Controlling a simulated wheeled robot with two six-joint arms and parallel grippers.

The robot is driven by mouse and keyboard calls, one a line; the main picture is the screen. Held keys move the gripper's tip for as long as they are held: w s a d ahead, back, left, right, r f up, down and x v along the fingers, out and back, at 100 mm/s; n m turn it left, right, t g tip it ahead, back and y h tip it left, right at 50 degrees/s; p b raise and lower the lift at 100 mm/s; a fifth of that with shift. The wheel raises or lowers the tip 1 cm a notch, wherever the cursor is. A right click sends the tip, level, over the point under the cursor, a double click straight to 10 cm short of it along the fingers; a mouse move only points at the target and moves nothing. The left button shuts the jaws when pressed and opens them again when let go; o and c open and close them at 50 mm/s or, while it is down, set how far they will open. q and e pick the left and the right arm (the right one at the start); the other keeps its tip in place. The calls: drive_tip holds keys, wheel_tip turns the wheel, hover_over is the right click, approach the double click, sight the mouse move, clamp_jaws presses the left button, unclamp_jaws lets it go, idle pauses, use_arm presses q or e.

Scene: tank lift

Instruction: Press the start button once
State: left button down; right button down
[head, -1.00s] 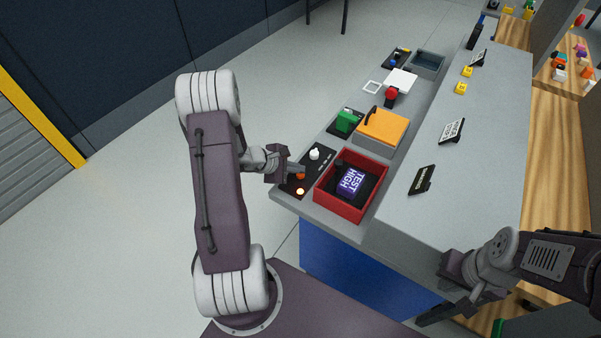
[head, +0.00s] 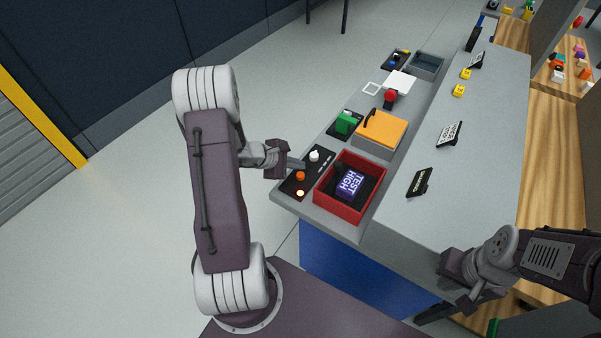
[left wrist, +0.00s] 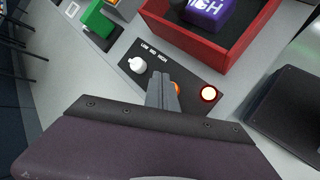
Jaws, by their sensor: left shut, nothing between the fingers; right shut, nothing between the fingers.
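A black control panel (head: 318,172) lies near the bench's front corner. It carries a white knob (head: 314,156), an orange button (head: 300,175) and a glowing orange-white lamp (head: 300,193). No label naming the start button is legible. My left gripper (head: 302,164) is shut and empty, its tips above the panel between the knob and the orange button, apart from the button in the head view. In the left wrist view, the fingers (left wrist: 163,92) partly hide the orange button (left wrist: 177,88). My right gripper (head: 448,306) is shut, low at the right, away from the panel.
A red box (head: 329,200) with a purple block reading "TEST HIGH" (head: 349,184) stands close right of the panel. A green block (head: 345,122) and an orange-topped box (head: 382,130) stand behind it.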

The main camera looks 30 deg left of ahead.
sight(298, 176)
use_arm(q)
wheel_tip(298, 176, up, 4)
drive_tip(key=shift+f+p, duration=0.15)
drive_tip(key=shift+p, duration=0.85)
